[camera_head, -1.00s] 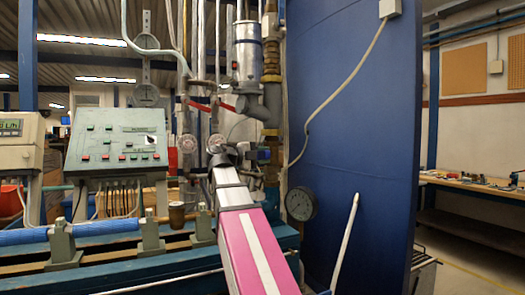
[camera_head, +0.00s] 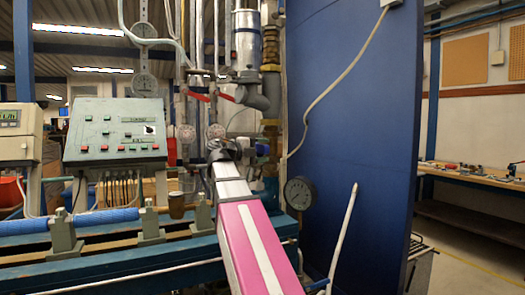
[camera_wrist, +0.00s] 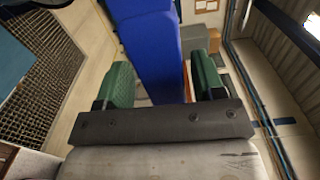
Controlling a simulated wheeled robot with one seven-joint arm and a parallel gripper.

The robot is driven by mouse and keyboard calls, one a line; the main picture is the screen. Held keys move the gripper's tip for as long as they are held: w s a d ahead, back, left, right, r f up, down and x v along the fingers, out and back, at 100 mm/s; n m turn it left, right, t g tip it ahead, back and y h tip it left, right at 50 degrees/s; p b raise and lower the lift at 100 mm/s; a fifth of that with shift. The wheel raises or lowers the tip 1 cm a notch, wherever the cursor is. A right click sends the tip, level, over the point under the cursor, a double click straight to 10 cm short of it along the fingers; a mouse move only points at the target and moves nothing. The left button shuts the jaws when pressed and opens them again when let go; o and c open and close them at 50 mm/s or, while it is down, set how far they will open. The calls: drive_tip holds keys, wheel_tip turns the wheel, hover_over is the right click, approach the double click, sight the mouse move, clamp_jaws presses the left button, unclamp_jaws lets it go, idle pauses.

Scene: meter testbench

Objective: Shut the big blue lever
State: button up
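A big blue bar, which looks like the lever (camera_wrist: 155,45), runs down the middle of the wrist view between the two green fingers of my gripper (camera_wrist: 160,80). The fingers stand apart, one on each side of it. A gap shows between the bar and the right finger; whether the left finger touches it is unclear. In the head view my gripper (camera_head: 222,150) is dark and small at the end of my arm, in front of the pipework. A small blue part (camera_head: 262,149) shows just right of it; I cannot tell whether it is the same lever.
Vertical pipes and a grey valve body (camera_head: 250,95) stand behind my gripper. A green control panel (camera_head: 115,132) and a bench rail with a blue tube (camera_head: 105,217) are at left.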

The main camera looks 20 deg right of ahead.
drive_tip(key=shift+r, duration=0.1)
drive_tip(key=a, duration=1)
drive_tip(key=shift+s+a, duration=0.15)
drive_tip(key=shift+a, duration=0.25)
